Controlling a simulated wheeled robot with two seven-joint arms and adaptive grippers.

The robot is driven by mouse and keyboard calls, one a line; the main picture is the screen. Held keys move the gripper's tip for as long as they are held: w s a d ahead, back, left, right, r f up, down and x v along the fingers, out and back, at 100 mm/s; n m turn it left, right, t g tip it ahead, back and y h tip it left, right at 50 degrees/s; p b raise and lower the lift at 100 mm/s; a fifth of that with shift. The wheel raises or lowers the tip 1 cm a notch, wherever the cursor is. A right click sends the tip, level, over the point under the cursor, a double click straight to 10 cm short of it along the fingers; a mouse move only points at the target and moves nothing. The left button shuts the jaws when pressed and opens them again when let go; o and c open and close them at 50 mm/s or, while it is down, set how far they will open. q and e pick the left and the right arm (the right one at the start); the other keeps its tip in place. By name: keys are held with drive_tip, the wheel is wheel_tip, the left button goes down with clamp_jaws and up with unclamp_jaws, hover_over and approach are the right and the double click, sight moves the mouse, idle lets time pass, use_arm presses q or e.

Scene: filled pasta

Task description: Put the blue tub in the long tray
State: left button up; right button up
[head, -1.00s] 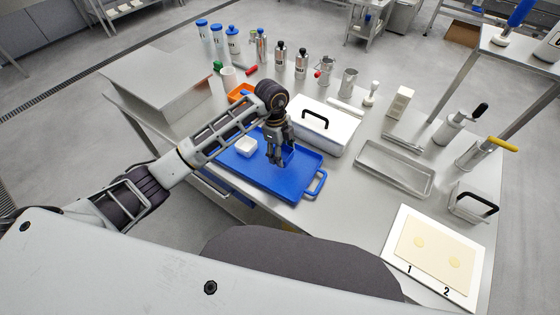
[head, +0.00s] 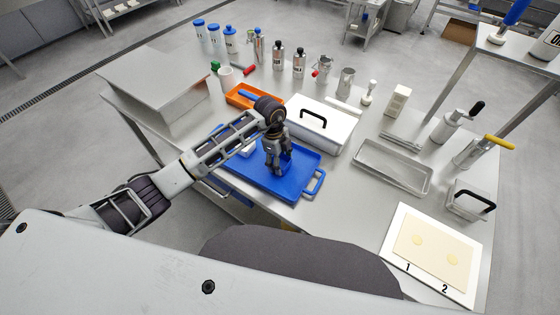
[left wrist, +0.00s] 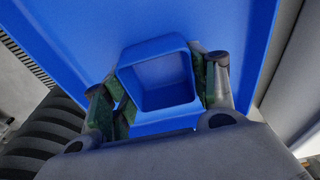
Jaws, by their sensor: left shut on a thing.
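The blue tub (left wrist: 160,78) is small, square and open-topped. It shows in the left wrist view between the two fingers of my left gripper (left wrist: 160,95), which is shut on it. The tub looks empty. In the head view my left gripper (head: 277,168) is over the blue tray (head: 265,186) and mostly hides the tub (head: 286,167). I cannot tell whether the tub still touches the blue tray. The long tray (head: 376,179) is metal, shallow and empty, on the table right of the white lidded box. My right gripper is not in view.
The white lidded box (head: 318,128) with a black handle stands between the blue tray and the long tray. An orange tray (head: 240,97) is behind my arm. Bottles and tins line the back. A white board (head: 402,265) with a dough sheet lies at front right.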

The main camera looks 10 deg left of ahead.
use_arm(q)
drive_tip(key=shift+f, duration=0.2)
drive_tip(key=o, duration=1)
drive_tip(key=shift+r, duration=0.1)
drive_tip(key=r, duration=0.4)
drive_tip(key=a+r, duration=0.1)
drive_tip(key=r, duration=0.7)
drive_tip(key=shift+w+a, duration=0.3)
drive_tip(key=shift+a, duration=0.05)
